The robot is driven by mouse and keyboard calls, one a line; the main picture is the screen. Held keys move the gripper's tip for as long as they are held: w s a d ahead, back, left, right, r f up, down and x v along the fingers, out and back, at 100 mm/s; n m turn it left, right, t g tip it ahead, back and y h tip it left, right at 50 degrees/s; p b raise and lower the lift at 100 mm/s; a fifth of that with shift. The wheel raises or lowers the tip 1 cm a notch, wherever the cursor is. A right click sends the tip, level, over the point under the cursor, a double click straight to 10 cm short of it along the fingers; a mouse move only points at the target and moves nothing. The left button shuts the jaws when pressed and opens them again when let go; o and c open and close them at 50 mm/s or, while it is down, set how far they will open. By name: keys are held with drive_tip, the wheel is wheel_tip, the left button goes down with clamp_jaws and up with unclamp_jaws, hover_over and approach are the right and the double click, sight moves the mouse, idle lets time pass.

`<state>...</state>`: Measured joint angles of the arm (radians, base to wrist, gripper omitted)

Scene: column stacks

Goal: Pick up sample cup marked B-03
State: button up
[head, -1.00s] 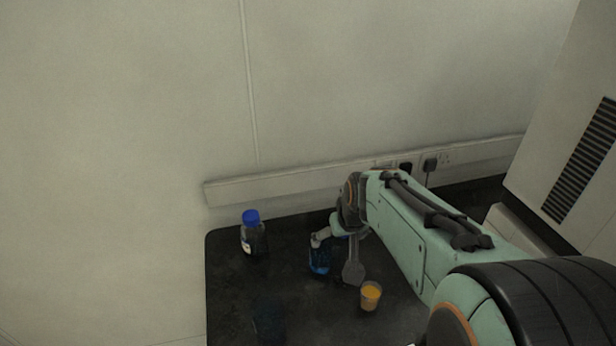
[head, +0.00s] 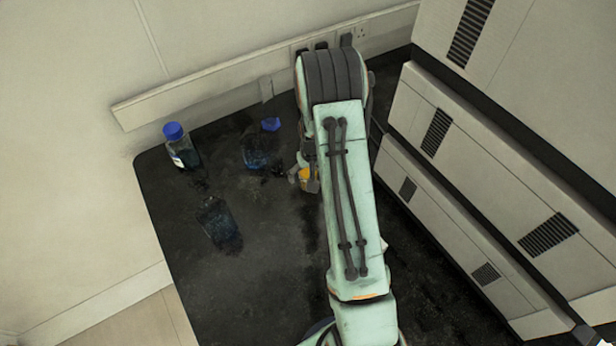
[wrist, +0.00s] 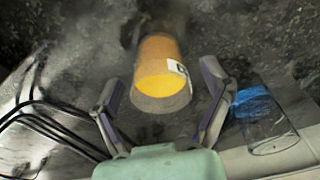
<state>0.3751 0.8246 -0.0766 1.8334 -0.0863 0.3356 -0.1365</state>
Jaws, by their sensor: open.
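The sample cup (wrist: 161,68) is a clear cup with orange-yellow contents and a small white label on its side; the marking is too small to read. In the wrist view it stands between the two fingers of my gripper (wrist: 162,72), which are spread with gaps on both sides. In the head view the cup (head: 311,181) is partly hidden by my arm, and my gripper (head: 299,172) is beside it, only partly visible.
A blue-capped bottle (head: 181,150) stands at the table's back left. A dark clear container (head: 216,218) is nearer. A clear vessel with blue (wrist: 268,125) is right of my fingers. Black cables (wrist: 45,115) lie left.

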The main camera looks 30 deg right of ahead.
drive_tip(key=c, duration=1.3)
